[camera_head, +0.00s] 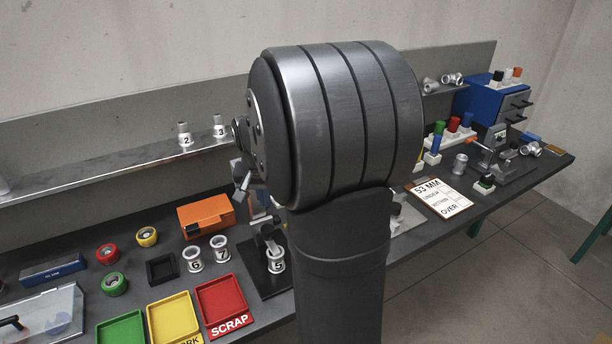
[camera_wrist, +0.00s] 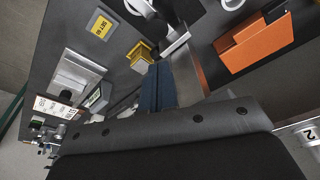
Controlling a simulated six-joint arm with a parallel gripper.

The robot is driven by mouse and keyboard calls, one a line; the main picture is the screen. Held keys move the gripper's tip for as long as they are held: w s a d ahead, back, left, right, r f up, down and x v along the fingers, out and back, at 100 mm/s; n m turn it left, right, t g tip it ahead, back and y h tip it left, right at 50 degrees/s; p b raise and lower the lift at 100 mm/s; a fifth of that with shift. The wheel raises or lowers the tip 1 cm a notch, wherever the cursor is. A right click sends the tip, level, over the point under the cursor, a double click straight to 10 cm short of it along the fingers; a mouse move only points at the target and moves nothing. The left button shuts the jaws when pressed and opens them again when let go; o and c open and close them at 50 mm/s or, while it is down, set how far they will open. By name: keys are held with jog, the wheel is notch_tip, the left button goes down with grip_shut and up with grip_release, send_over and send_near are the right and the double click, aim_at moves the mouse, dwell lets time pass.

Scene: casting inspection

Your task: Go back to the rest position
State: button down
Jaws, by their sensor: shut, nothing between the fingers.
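My gripper (camera_wrist: 158,86) shows in the wrist view as two dark blue fingers side by side, shut with nothing between them. It hangs over the bench, with a yellow block (camera_wrist: 140,54) just beyond the fingertips in the picture and the orange box (camera_wrist: 258,43) to the right. In the head view my large dark arm link fills the middle and hides most of the gripper and the bench behind it. The rest position itself is not marked in either view.
The orange box (camera_head: 206,214), castings numbered 6 (camera_head: 193,260) and 7 (camera_head: 220,249), and red (camera_head: 221,306), yellow (camera_head: 173,318) and green (camera_head: 122,328) trays stand on the left. A shelf (camera_head: 110,167) runs behind. A blue cabinet (camera_head: 482,98) and a white sign (camera_head: 441,198) are right.

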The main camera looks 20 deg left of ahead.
jog(key=x, duration=0.3)
jog(key=s+x, duration=0.1)
jog(key=x, duration=0.2)
jog(key=shift+s+d+f, duration=0.1)
jog(key=shift+d+f, duration=0.05)
jog(key=shift+f, duration=0.35)
notch_tip(320, 180, up, 8)
jog(key=d+m, duration=0.1)
jog(key=m, duration=0.1)
jog(key=shift+s, duration=0.35)
dwell(0.9)
dwell(0.9)
